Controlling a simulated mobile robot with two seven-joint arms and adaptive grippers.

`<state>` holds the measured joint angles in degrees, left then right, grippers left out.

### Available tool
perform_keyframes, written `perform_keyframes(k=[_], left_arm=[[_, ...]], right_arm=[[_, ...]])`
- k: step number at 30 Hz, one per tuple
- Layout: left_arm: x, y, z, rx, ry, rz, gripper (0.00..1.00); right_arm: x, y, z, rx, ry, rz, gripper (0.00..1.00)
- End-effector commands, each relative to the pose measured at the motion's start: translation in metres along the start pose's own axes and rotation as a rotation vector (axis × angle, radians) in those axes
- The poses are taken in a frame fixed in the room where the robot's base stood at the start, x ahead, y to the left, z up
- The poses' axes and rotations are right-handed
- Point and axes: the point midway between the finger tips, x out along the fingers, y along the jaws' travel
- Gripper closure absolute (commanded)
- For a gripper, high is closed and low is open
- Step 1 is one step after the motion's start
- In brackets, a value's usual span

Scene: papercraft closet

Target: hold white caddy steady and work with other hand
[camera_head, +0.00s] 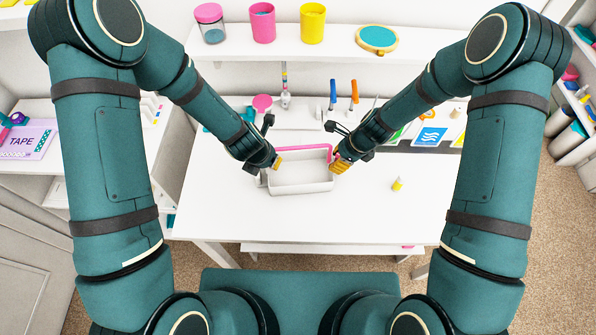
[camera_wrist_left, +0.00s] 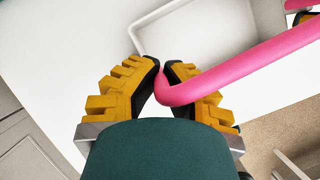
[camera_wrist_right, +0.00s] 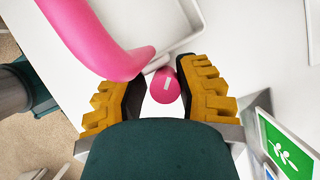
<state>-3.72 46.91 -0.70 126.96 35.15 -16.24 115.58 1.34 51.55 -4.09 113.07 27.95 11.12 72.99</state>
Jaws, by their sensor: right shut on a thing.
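The white caddy (camera_head: 299,178) stands on the white table, with a pink handle (camera_head: 304,148) across its top. My left gripper (camera_head: 277,163) is at its left end. In the left wrist view its yellow fingers (camera_wrist_left: 162,66) are almost together, with the handle's corner (camera_wrist_left: 170,92) between them. What lies at the fingertips is partly hidden by the handle. My right gripper (camera_head: 336,160) is at the right end. In the right wrist view a round pink knob (camera_wrist_right: 165,86) with a white slot sits between its fingers, beside the handle (camera_wrist_right: 112,58).
A small yellow bottle (camera_head: 397,184) stands right of the caddy. A pegboard-like stand with tools (camera_head: 354,92) is behind it. A shelf holds a pink cup (camera_head: 262,24), a yellow cup (camera_head: 312,24) and a jar (camera_head: 210,24). The table front is clear.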

Motion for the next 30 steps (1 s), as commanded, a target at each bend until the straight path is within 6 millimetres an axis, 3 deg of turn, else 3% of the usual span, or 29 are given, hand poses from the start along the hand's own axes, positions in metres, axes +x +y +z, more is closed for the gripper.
perform_keyframes(k=[5, 6, 7, 17, 30], left_arm=[[0.001, -0.003, -0.001, 0.003, 0.003, -0.006, 1.00], [0.001, -0.003, -0.001, 0.003, 0.002, -0.006, 1.00], [0.001, -0.003, -0.001, 0.003, 0.002, -0.006, 1.00], [0.001, -0.002, -0.001, 0.002, 0.002, -0.005, 1.00], [0.000, -0.001, 0.000, 0.002, 0.001, -0.003, 1.00]], right_arm=[[0.001, 0.001, 0.003, -0.002, -0.003, 0.002, 0.95], [0.001, 0.001, 0.003, -0.003, -0.004, 0.002, 0.54], [0.001, 0.001, 0.003, -0.003, -0.004, 0.002, 0.45], [-0.001, 0.000, 0.002, -0.004, -0.003, 0.002, 0.45], [-0.039, 0.000, 0.002, -0.005, -0.002, 0.001, 0.45]])
